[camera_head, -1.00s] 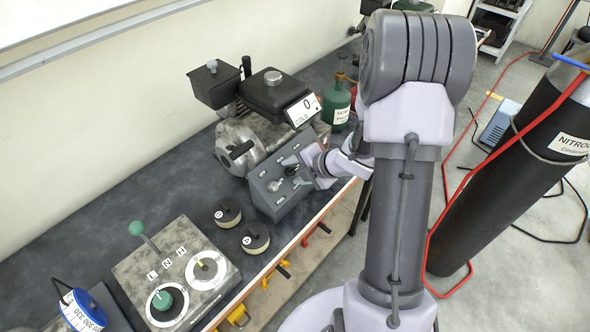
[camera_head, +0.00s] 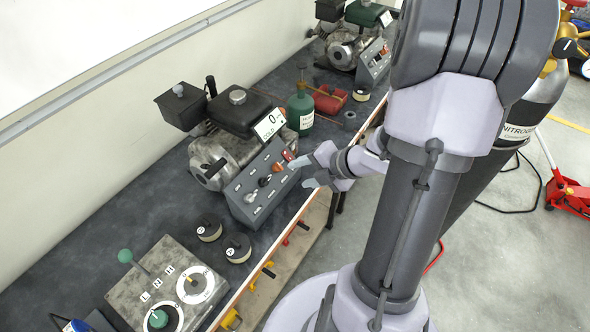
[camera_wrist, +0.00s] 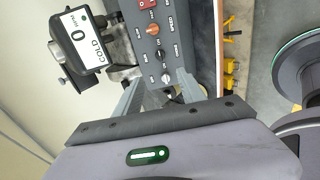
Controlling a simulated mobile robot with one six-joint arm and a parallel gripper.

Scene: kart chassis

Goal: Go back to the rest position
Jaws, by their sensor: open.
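My gripper (camera_head: 306,172) is at the right front side of the grey control box in the camera_head view. Its two fingers are spread apart with nothing between them. The control box (camera_head: 243,205) carries a row of knobs and a red switch at its upper end. In the wrist view the gripper fingers (camera_wrist: 158,88) reach up over the panel, with the control box (camera_wrist: 140,22) behind them. I cannot tell whether a finger touches the panel.
An engine (camera_head: 222,150) with a gauge reading 0 COLD (camera_head: 269,124) stands behind the box. A green bottle (camera_head: 300,108), two round weights and a lever panel (camera_head: 150,290) share the bench. A gas cylinder (camera_head: 535,100) stands right of my arm. Floor at the right is partly free.

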